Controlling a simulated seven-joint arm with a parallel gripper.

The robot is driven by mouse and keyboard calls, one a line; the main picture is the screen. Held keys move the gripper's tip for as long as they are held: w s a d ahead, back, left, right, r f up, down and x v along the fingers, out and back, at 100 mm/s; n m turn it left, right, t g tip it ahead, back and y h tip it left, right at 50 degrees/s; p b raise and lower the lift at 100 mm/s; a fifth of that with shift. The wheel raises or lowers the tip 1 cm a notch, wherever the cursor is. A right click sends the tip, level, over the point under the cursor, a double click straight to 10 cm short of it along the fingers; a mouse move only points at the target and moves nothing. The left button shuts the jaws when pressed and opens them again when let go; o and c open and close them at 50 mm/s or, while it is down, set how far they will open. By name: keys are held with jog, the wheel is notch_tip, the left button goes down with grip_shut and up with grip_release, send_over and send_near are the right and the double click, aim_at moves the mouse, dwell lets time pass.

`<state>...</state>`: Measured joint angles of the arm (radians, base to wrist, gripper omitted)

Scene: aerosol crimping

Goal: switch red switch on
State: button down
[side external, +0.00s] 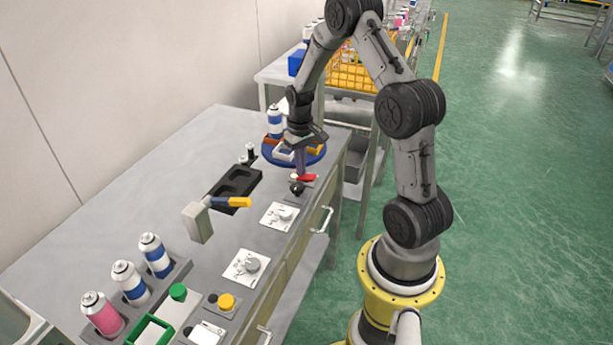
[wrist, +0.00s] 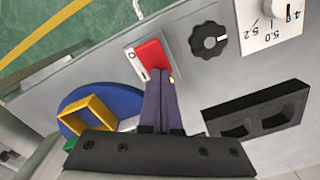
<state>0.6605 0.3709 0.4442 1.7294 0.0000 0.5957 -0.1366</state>
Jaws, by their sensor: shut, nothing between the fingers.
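The red switch (side external: 308,178) sits on the table near its right edge. In the wrist view it is a red block (wrist: 151,54) on a pale plate. My gripper (side external: 301,172) is shut and empty, pointing down with its fingertips at the switch. In the wrist view the closed dark fingers (wrist: 165,74) reach the lower edge of the red part. I cannot tell whether they touch it, or which way the switch is set.
A black knob (wrist: 208,40) is right next to the switch. A blue round tray (wrist: 75,101) holds a yellow frame (wrist: 88,112). Spray cans (side external: 155,254) stand at the front left.

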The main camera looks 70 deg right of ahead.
jog(key=shift+r, duration=0.1)
notch_tip(320, 180, up, 10)
jog(key=shift+r, duration=0.2)
dwell(1.0)
dwell(0.3)
jog(key=a+r+n+t+h, duration=0.1)
jog(key=a+r+n+t, duration=0.3)
jog(key=a+r, duration=1.1)
jog(key=s+a+r+n+t, duration=0.2)
jog(key=s+a, duration=0.6)
jog(key=s+a+f+y, duration=0.1)
jog(key=s+f, duration=0.3)
jog(key=s, duration=0.4)
jog(key=shift+a, duration=0.55)
